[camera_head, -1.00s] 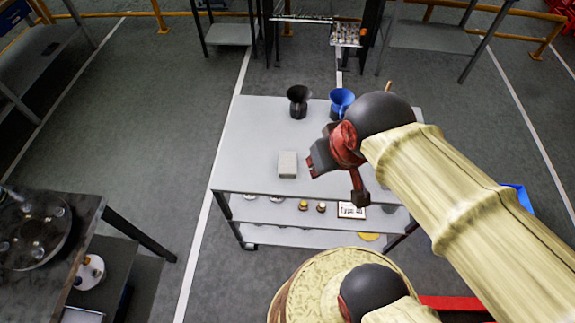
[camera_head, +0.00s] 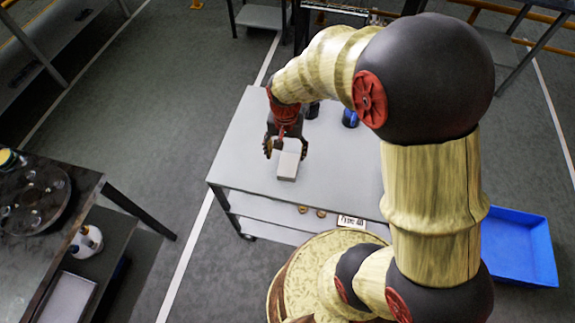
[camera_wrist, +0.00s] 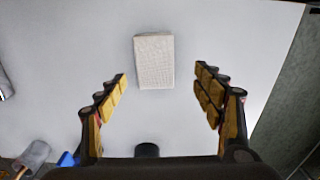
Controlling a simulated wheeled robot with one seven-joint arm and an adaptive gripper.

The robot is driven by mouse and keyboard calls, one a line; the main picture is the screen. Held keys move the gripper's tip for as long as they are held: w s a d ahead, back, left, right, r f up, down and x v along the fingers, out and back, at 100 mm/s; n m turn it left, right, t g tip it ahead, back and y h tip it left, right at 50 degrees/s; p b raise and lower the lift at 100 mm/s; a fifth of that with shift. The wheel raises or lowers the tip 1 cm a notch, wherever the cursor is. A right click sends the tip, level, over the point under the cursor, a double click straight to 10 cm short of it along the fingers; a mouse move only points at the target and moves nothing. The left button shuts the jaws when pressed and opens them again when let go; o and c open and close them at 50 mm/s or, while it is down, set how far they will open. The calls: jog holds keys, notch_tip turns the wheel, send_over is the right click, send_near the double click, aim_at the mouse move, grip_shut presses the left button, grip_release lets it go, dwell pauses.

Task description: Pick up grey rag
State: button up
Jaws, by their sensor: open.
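The grey rag (camera_head: 288,166) is a small, pale, folded rectangular block lying on the top of the grey cart (camera_head: 236,160). In the wrist view the rag (camera_wrist: 154,62) lies upper centre, with a fine woven texture. My gripper (camera_head: 285,149) is over the cart top at the rag's far side in the head view. In the wrist view my gripper (camera_wrist: 160,88) is open, with its fingers spread wide to either side. The rag lies between the lines of the fingers, towards the top of the picture, and neither finger touches it. The height of the fingers above it is hard to tell.
A dark cup (camera_head: 312,110) and a blue cup (camera_head: 350,118) stand at the cart's far side, partly hidden by my arm. A blue tray (camera_head: 520,245) is at the right. A dark table (camera_head: 60,225) stands at left. The cart top around the rag is clear.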

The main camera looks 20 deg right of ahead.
aim_at(288, 165)
notch_tip(288, 165, down, 2)
jog(key=shift+d+f, duration=0.1)
jog(key=f, duration=0.1)
jog(key=f+b, duration=0.1)
jog(key=f, duration=0.1)
jog(key=f+b, duration=0.1)
jog(key=shift+s+d+f, duration=0.15)
jog(key=shift+s+f, duration=0.15)
jog(key=shift+s, duration=0.1)
jog(key=shift+w+f, duration=0.1)
jog(key=shift+f, duration=0.2)
jog(key=shift+c, duration=0.3)
jog(key=c, duration=1.1)
jog(key=shift+c, duration=0.4)
